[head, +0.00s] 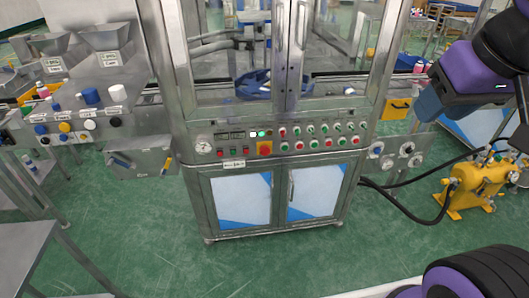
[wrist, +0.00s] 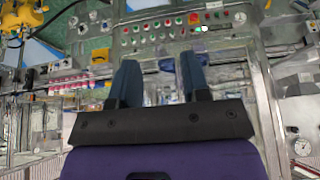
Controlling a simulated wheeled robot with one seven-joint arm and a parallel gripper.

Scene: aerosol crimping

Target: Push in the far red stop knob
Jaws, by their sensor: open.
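The machine's control panel (head: 215,141) carries two rows of small red and green knobs at the right, such as a red knob (head: 283,132). I cannot tell which one is the far red stop knob. My gripper (wrist: 160,82) is open, with nothing between its two dark fingers. The panel appears upside down beyond the fingertips in the wrist view, with red knobs (wrist: 194,18) in rows. The gripper is apart from the panel, to its right in the head view.
Glass doors (head: 240,50) stand above the panel and cabinet doors (head: 241,197) below. A side bench with knobs and caps (head: 90,96) is at the left. A yellow pump (head: 478,185) with black hoses stands at the right. The green floor (head: 270,262) in front is clear.

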